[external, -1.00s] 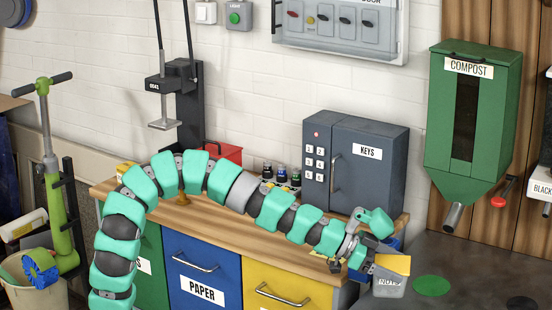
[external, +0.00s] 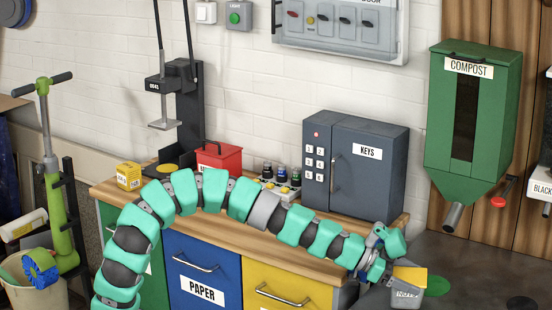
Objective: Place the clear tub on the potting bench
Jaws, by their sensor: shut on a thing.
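The clear tub (external: 406,299) is a small see-through container with a label on its front, at the lower right in the external view. A yellow-orange piece shows at its top; I cannot tell if it is inside. My gripper (external: 387,272) is shut on the tub at its upper left side and holds it off the right end of the wooden-topped cabinet. The fingertips are partly hidden. A dark grey surface (external: 480,275) with a green disc (external: 437,285) lies behind and right of the tub. I cannot tell whether this surface is the potting bench.
The wooden counter (external: 215,228) carries a grey key cabinet (external: 365,180), a red box (external: 219,160), a yellow box (external: 128,176) and small bottles (external: 281,174). A green compost bin (external: 472,130) hangs on the wall above the dark surface, its spout (external: 453,216) pointing down.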

